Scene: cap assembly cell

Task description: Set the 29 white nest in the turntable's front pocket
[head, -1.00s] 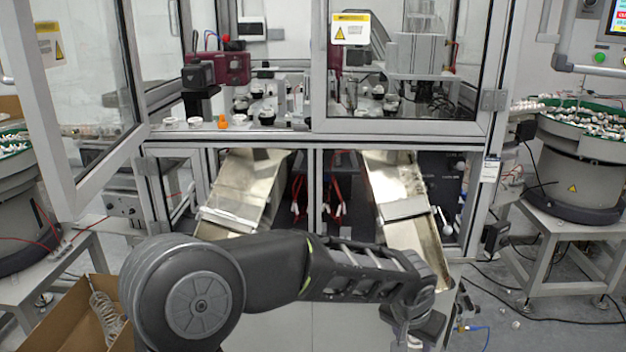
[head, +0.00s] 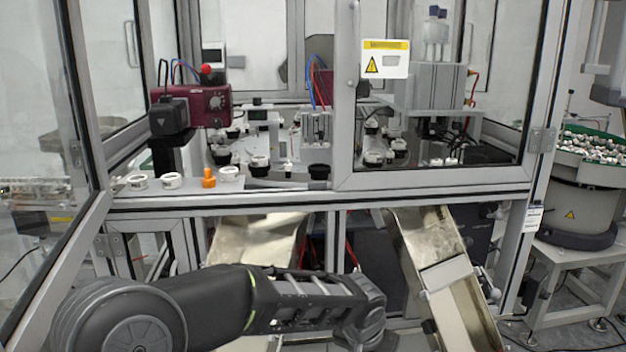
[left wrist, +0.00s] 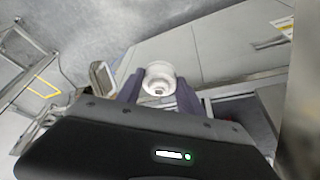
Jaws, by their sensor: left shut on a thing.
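A white, round, cup-like nest (left wrist: 160,78) sits between the purple-grey fingers of my left gripper (left wrist: 160,92) in the left wrist view. The gripper is shut on it; I cannot read a number on it. In the head view my left arm crosses the bottom of the picture, below the cell's work deck, and its fingers are not shown. The turntable area is inside the cell behind the frame, with several black cups, some with white tops (head: 259,161). A plain black cup or pocket (head: 319,171) shows at the front. My right gripper is not seen.
White rings (head: 172,181) and an orange piece (head: 209,178) stand on the front ledge. A door pane (head: 430,178) covers the opening's right part; the left part is open. A maroon device (head: 205,103) stands at the back left. Metal chutes (head: 445,270) slope out below.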

